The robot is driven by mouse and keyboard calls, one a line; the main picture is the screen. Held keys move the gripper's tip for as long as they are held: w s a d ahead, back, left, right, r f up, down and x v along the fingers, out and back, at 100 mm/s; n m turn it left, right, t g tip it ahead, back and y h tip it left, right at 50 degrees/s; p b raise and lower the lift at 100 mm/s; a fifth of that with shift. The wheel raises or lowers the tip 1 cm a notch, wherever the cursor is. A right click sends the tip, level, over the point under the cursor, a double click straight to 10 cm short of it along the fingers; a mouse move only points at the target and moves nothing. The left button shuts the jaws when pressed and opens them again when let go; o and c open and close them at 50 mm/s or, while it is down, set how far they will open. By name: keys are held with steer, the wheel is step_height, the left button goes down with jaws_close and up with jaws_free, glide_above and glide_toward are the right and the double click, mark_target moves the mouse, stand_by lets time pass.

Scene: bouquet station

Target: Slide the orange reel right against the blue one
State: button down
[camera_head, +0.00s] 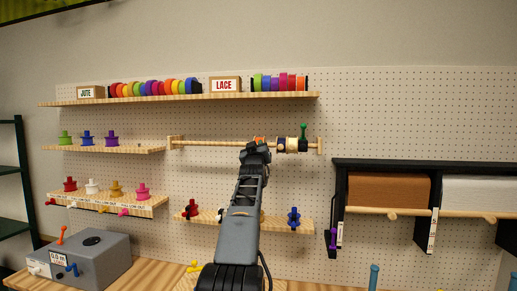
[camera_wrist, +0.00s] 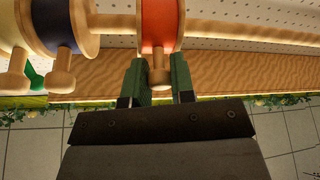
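The orange reel (camera_head: 260,140) is on the wooden rod (camera_head: 205,143), partly hidden behind my gripper (camera_head: 256,150). In the wrist view the orange reel (camera_wrist: 160,22) has a wooden knob (camera_wrist: 160,72) pointing toward me. The green fingers of my gripper (camera_wrist: 160,82) stand on both sides of this knob, with no clear gap, and appear shut on it. The blue reel (camera_head: 282,145) is to the right on the same rod. In the wrist view the blue reel (camera_wrist: 52,22) is on the left, with pale flanges. A stretch of bare rod (camera_wrist: 116,20) separates the two reels.
A ribbon shelf (camera_head: 225,98) runs above. A lower shelf (camera_head: 275,223) carries knobbed pieces below. A black cabinet (camera_head: 340,190) stands right. The rod's left stretch is clear.

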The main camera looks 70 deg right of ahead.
steer(key=c, duration=1)
jaws_free()
steer(key=shift+o, duration=0.2)
steer(key=b+v, duration=0.8)
steer(key=v, duration=0.5)
steer(key=shift+a+b, duration=0.4)
steer(key=shift+f, duration=0.15)
